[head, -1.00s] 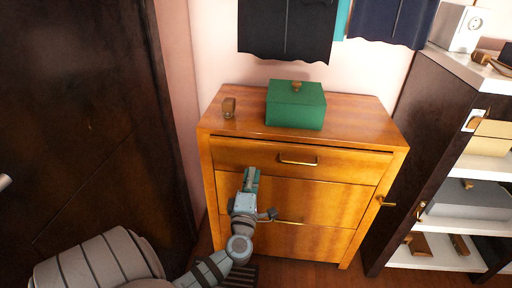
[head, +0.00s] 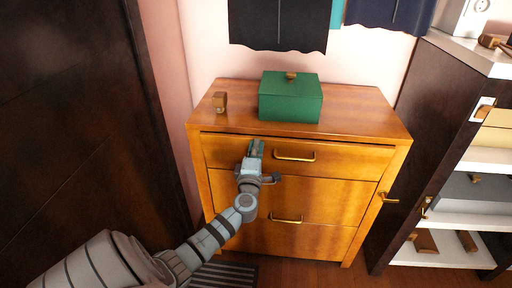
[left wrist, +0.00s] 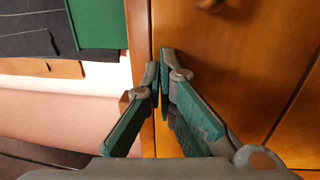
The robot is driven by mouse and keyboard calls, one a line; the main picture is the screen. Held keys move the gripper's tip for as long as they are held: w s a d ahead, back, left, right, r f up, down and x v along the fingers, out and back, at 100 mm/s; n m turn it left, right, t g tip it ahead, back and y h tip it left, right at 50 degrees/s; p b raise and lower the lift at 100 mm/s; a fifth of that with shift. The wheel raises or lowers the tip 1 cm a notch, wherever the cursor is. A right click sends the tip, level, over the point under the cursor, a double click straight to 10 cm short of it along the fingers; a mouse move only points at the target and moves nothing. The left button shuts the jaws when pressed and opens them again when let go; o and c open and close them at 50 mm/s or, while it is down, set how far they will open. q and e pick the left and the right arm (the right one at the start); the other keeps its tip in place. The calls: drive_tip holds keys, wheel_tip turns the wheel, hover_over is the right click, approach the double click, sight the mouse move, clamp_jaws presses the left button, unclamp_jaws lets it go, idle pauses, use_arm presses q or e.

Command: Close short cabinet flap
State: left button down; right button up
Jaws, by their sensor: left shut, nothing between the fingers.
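The short wooden cabinet (head: 300,190) stands against the wall with stacked front panels. Its top front panel (head: 340,158) has a brass bar handle (head: 294,156), and a thin dark gap runs along its upper edge. The panels below look flush. My left gripper (head: 256,147) is shut and empty, in front of the left part of the top panel, left of the handle. Whether the fingertips touch the panel I cannot tell. In the left wrist view the closed fingertips (left wrist: 160,65) show beside a wooden cabinet surface (left wrist: 245,60). My right gripper is not in view.
A dark shelf unit (head: 425,150) stands at right, a dark door or cupboard (head: 70,110) at left. Dark garments (head: 278,22) hang above. Some floor shows in front.

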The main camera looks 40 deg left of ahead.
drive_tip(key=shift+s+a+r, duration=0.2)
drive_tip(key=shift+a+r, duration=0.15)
